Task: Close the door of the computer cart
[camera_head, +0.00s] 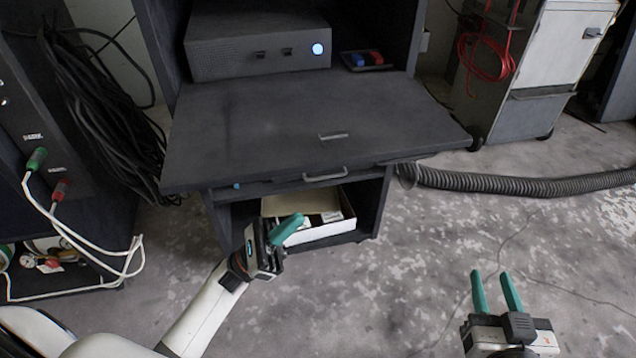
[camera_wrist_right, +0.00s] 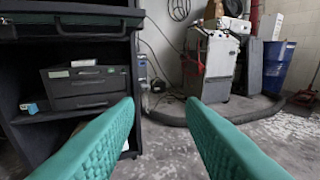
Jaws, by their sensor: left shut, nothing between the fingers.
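The computer cart (camera_head: 386,200) is a dark cabinet. Its door (camera_head: 270,120) is folded down and lies flat like a shelf, with a small handle (camera_head: 333,136) near its front edge. My left gripper (camera_head: 292,222) is shut and empty, in front of the cart's lower compartment and below the door's front edge in the picture. My right gripper (camera_head: 495,280) is open and empty, over the floor to the right of the cart. The right wrist view shows its two teal fingers apart, with part of the dark cart (camera_wrist_right: 22,120) at the left.
A drawer handle (camera_head: 325,175) shows under the door. A box with a blue light (camera_head: 258,48) and a small tray (camera_head: 368,66) are inside the cart. A ribbed hose (camera_head: 530,186) lies right. Cables (camera_head: 110,110) hang left. Floor in front is free.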

